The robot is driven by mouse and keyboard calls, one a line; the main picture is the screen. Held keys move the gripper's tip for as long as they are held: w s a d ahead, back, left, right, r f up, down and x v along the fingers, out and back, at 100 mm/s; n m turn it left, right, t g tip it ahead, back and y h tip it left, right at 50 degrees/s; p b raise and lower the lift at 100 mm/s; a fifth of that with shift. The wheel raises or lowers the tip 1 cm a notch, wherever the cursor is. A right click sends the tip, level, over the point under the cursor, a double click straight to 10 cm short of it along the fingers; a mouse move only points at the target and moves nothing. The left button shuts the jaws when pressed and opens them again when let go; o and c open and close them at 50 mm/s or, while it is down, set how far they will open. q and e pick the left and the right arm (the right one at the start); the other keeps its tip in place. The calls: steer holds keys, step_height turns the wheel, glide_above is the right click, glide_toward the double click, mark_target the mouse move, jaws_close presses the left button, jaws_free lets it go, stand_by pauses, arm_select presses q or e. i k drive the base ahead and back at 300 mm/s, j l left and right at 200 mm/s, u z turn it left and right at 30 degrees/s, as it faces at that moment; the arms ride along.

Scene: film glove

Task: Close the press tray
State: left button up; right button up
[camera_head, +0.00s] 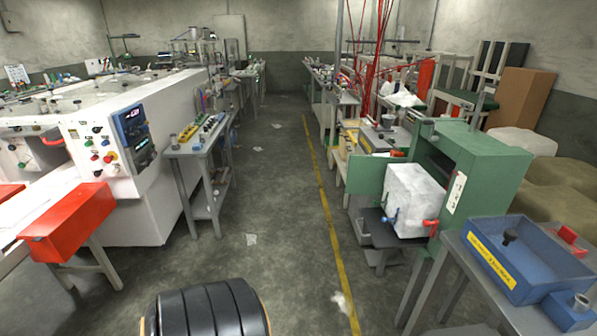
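A green press-like machine (488,165) stands at the right, with a green panel (368,176) on its left side. A whitish block (412,195) sits at its front, with a red handle-like part (430,224) and a small blue part (391,220) near its lower edge. A dark plate (375,228) juts out low beside the block. A blue tray (515,262) with a yellow label and a black knob rests on a grey table at the lower right. I cannot tell which part is the press tray. Neither of my grippers is in view.
A white machine (130,150) with a control panel and a red box (72,225) stand at the left. A narrow grey bench (197,145) stands beside it. The grey aisle floor (270,185) is mostly open, with a yellow line (328,205) and scraps of paper.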

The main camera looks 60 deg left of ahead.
mark_target(382, 236)
steer(key=u, duration=1.45)
steer(key=i+j+z, duration=0.2)
steer(key=i+z, duration=0.15)
steer(key=i, duration=0.35)
steer(key=i+j+z, duration=0.35)
steer(key=i, duration=0.3)
steer(key=i+j+z, duration=0.3)
steer(key=i+j, duration=0.25)
steer(key=i, duration=0.05)
